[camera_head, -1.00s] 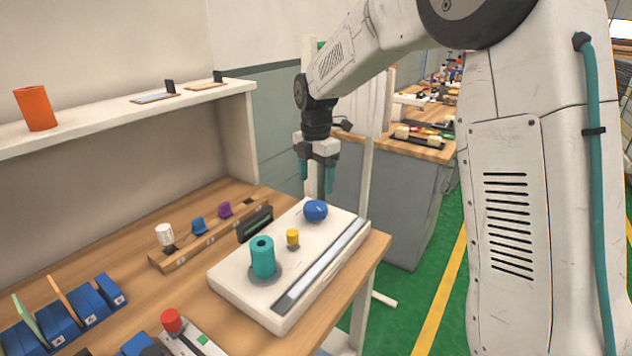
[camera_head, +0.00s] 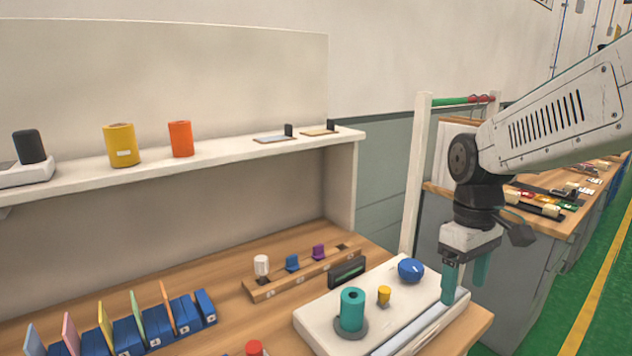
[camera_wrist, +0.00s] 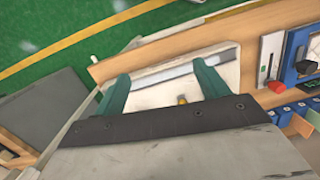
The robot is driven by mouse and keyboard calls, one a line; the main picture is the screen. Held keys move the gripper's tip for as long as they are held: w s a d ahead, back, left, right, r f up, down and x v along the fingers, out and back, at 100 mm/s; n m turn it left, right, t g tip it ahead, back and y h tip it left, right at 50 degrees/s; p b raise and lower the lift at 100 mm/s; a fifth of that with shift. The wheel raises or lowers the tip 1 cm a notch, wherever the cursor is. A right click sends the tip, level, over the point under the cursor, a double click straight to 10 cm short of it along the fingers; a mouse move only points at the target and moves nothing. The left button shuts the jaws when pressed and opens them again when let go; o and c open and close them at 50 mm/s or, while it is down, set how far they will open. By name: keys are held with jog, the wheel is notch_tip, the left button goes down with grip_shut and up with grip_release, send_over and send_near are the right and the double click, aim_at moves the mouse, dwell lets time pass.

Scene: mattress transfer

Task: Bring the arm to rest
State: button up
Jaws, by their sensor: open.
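My gripper (camera_head: 465,285) is open and empty, with its two teal fingers pointing down. In the head view it hangs above the right end of a white scale-like device (camera_head: 318,318) on the wooden bench. In the wrist view the fingers (camera_wrist: 160,93) stand apart, with part of the white device (camera_wrist: 150,95) beyond them. The device carries a teal cylinder (camera_head: 352,309), a small yellow weight (camera_head: 384,295) and a blue ball-like knob (camera_head: 411,270). My arm reaches in from the right of the head view.
A shelf (camera_head: 225,160) above the bench holds a yellow cup (camera_head: 121,146) and an orange cup (camera_head: 181,139). A wooden rack (camera_head: 290,282) with small pieces stands behind the device. A white post (camera_head: 416,180) rises behind my gripper. Green floor is open at the right.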

jog(key=s+r+m+t, duration=0.1)
jog(key=s+m, duration=0.2)
jog(key=s, duration=0.6)
jog(key=s+d+r+m+t, duration=0.1)
jog(key=s+m, duration=0.2)
jog(key=s, duration=0.6)
jog(key=shift+s+d+r+t, duration=0.2)
jog(key=shift+r+t, duration=0.15)
jog(key=shift+t, duration=0.05)
dwell(0.9)
